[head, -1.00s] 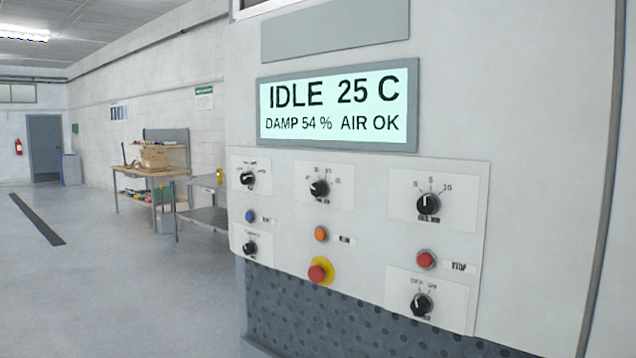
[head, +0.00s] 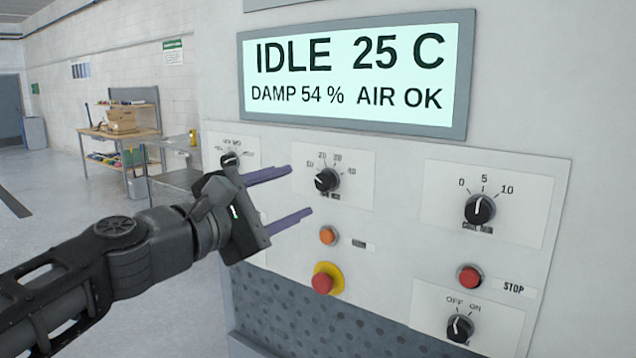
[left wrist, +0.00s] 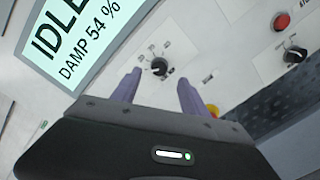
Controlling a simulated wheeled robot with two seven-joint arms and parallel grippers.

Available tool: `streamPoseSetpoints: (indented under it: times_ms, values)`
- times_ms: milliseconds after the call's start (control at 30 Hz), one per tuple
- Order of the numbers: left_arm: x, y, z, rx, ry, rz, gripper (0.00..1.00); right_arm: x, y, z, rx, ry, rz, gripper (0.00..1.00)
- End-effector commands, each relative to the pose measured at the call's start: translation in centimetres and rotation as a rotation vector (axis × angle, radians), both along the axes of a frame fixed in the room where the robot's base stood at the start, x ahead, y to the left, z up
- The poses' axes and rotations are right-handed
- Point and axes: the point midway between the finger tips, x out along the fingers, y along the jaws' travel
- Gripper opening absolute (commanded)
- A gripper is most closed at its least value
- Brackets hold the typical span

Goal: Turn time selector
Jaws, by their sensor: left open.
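The dial marked 10 to 40, which I take as the time selector (head: 327,180), is a black knob on a white plate at the upper middle of the panel. Its pointer appears turned to the left, towards 10. The small label under it is unreadable. My left gripper (head: 301,190) is open and empty, its two purple fingers reaching towards the panel just left of this knob. In the left wrist view the knob (left wrist: 160,66) shows between and beyond the open fingertips (left wrist: 158,77), apart from them. My right gripper is not in view.
The display (head: 355,75) reads IDLE 25 C. A 0-5-10 knob (head: 480,209), red STOP button (head: 470,277) and OFF/ON knob (head: 460,328) are to the right. An orange button (head: 328,236) and an emergency stop (head: 322,282) sit below the dial. My left arm hides the panel's left controls.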

Motion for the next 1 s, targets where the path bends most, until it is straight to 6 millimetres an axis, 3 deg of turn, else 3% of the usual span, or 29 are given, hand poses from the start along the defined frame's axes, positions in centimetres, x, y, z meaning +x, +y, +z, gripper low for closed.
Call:
streamPoseSetpoints:
  times_ms: [333,733,1000]
  values:
    - [0.8,-0.5,-0.1,0.002,0.003,0.0,0.52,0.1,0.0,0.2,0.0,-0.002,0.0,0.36]
    - [5.3,-4.0,-0.1,0.003,0.003,0.001,0.52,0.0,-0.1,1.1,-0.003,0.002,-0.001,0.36]
    - [6.3,-4.8,-0.2,0.005,0.0,0.003,0.52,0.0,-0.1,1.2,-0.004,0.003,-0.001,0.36]
